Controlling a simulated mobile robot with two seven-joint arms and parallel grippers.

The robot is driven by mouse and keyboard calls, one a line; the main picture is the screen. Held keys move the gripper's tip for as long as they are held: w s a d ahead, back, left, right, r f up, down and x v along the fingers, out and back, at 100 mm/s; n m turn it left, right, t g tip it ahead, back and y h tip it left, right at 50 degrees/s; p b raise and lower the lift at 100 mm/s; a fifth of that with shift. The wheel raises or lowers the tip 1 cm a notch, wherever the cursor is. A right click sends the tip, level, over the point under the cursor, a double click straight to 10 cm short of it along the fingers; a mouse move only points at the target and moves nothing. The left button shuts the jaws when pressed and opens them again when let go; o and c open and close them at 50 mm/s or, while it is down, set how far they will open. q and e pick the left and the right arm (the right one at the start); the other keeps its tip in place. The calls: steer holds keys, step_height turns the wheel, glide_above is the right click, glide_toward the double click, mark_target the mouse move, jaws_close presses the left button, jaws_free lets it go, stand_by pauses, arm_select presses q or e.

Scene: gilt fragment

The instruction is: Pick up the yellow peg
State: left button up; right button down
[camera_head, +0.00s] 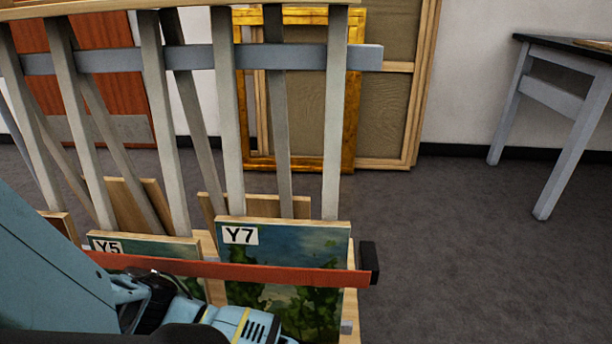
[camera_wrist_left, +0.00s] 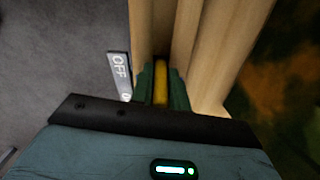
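The yellow peg (camera_wrist_left: 160,86) shows in the left wrist view, in a narrow dark gap beside pale wooden boards. My left gripper (camera_wrist_left: 161,72) has its two dark green fingers close on either side of it, with no clear gap between fingers and peg. They look shut on it. The far end of the peg is in shadow. In the head view my left arm comes in from the left, low in front of the rack, and its fingertips and the peg are hidden. My right gripper is not in view.
A rack with grey upright bars (camera_head: 334,120) holds framed panels marked Y5 (camera_head: 108,247) and Y7 (camera_head: 241,235). A red bar (camera_head: 230,270) crosses in front. An OFF label (camera_wrist_left: 118,70) sits left of the fingers. Open floor (camera_head: 460,250) lies right, before a table (camera_head: 575,100).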

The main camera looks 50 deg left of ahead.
arm_select(q)
jaws_close()
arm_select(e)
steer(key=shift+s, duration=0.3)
arm_select(q)
steer(key=shift+r, duration=0.1)
